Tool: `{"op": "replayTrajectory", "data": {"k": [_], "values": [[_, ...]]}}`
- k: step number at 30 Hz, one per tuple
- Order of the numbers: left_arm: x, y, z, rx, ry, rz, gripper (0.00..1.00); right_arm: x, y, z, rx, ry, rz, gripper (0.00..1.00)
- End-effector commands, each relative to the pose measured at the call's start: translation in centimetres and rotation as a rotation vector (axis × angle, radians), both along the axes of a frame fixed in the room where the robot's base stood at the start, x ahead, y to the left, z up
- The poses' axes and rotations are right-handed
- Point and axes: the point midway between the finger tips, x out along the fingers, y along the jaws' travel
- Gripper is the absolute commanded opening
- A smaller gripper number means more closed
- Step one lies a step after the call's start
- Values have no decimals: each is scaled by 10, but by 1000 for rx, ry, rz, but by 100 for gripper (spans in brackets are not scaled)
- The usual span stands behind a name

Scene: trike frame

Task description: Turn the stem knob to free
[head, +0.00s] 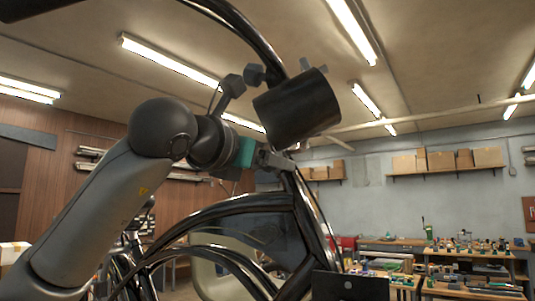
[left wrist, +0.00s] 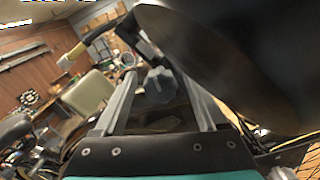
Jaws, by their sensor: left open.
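The black trike frame (head: 230,212) stands in front of me, with a black cylinder (head: 297,106) at its upper part. My left gripper (head: 285,161) reaches in from the left just below that cylinder. In the left wrist view its two fingers (left wrist: 157,92) are apart. A small grey lobed knob (left wrist: 158,85), which looks like the stem knob, shows between the fingers near their tips. I cannot tell whether either finger touches it. The knob is not clearly visible in the head view. My right gripper is not in view.
The black cylinder also fills the upper right of the left wrist view (left wrist: 225,60), close to the right finger. Curved black tubes surround the gripper. Workbenches (head: 470,285) with small items and a shelf with boxes (head: 450,160) stand far behind.

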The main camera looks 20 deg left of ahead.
Motion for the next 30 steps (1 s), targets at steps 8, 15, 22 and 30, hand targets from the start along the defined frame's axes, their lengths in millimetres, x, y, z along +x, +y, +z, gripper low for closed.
{"op": "replayTrajectory", "data": {"k": [8, 15, 22, 30], "values": [[2, -1, -1, 1, 0, 0, 74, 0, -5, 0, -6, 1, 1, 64], [2, -1, -1, 0, 0, 0, 49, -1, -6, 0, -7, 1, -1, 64], [2, -1, 0, 0, 0, 0, 23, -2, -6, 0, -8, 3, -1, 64], [2, -1, 0, 0, 0, 0, 0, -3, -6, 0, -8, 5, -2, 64]]}}
